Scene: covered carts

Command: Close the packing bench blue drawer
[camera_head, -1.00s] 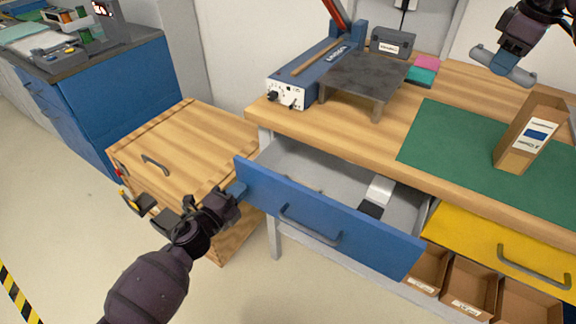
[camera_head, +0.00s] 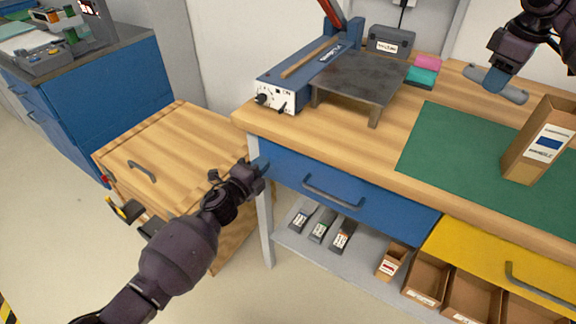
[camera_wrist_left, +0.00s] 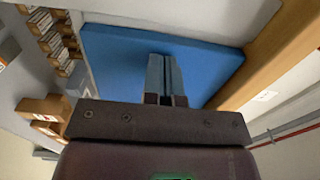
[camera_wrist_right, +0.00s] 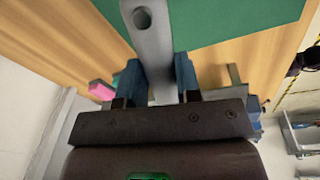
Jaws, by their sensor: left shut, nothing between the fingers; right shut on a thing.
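The blue drawer (camera_head: 350,200) sits under the packing bench top, with its front flush below the edge and its grey handle (camera_head: 333,190) facing out. The drawer front also fills the middle of the left wrist view (camera_wrist_left: 205,62). My left gripper (camera_head: 262,166) is shut and empty, with its fingertips against or very close to the left end of the drawer front. My right gripper (camera_head: 492,82) is shut on a grey cylindrical bar with a hole in its end (camera_wrist_right: 150,45), above the bench top at the upper right.
A yellow drawer (camera_head: 500,255) is right of the blue one. Open boxes (camera_head: 427,280) and a shelf (camera_head: 310,248) with several small items are below. A wooden cabinet (camera_head: 175,150) stands left. A cardboard box (camera_head: 535,150) is on the green mat (camera_head: 450,150).

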